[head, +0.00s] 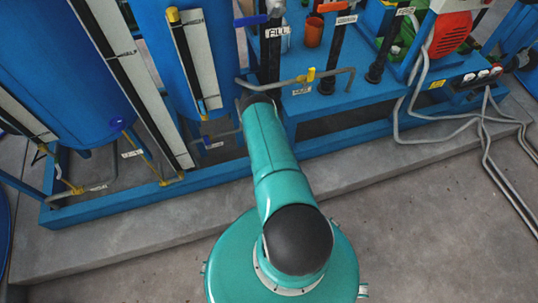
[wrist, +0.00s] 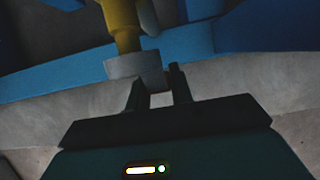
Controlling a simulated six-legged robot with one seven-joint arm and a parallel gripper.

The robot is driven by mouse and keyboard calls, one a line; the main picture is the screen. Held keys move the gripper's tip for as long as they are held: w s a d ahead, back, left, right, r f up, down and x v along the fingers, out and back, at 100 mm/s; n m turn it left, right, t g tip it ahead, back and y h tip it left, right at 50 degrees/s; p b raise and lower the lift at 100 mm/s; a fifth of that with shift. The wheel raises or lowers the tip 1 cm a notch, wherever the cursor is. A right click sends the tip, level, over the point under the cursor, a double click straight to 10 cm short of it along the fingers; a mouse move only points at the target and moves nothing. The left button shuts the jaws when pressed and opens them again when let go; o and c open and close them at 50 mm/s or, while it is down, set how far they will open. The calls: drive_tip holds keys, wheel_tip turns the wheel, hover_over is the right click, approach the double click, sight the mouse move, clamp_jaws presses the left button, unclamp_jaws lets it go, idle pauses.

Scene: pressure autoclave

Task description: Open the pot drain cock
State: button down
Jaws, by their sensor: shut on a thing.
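In the wrist view a yellow fitting (wrist: 122,24) comes down from the top, with a short grey round end piece (wrist: 135,65) below it. My gripper (wrist: 158,85) is at this grey end piece, shut on it; the fingers partly overlap it. The picture is dark, and I cannot tell whether this is the pot drain cock. In the head view my arm hides my gripper. Near the arm are a small blue-handled cock (head: 208,142) under the narrower blue pot (head: 206,55) and a yellow-handled cock (head: 311,74) on a grey pipe.
A larger blue tank (head: 55,60) stands at the left, with a yellow-handled cock (head: 76,190) low on its pipe. A blue frame rail (head: 115,205) runs along the concrete plinth (head: 120,237). Grey hoses (head: 440,122) trail at the right. The floor (head: 425,215) at lower right is clear.

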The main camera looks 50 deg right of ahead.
drive_tip(key=shift+s+f, duration=0.15)
drive_tip(key=shift+s, duration=0.1)
drive_tip(key=c, duration=1.5)
unclamp_jaws()
drive_tip(key=shift+o, duration=1.3)
drive_tip(key=shift+w, duration=0.15)
drive_tip(key=v, duration=1.4)
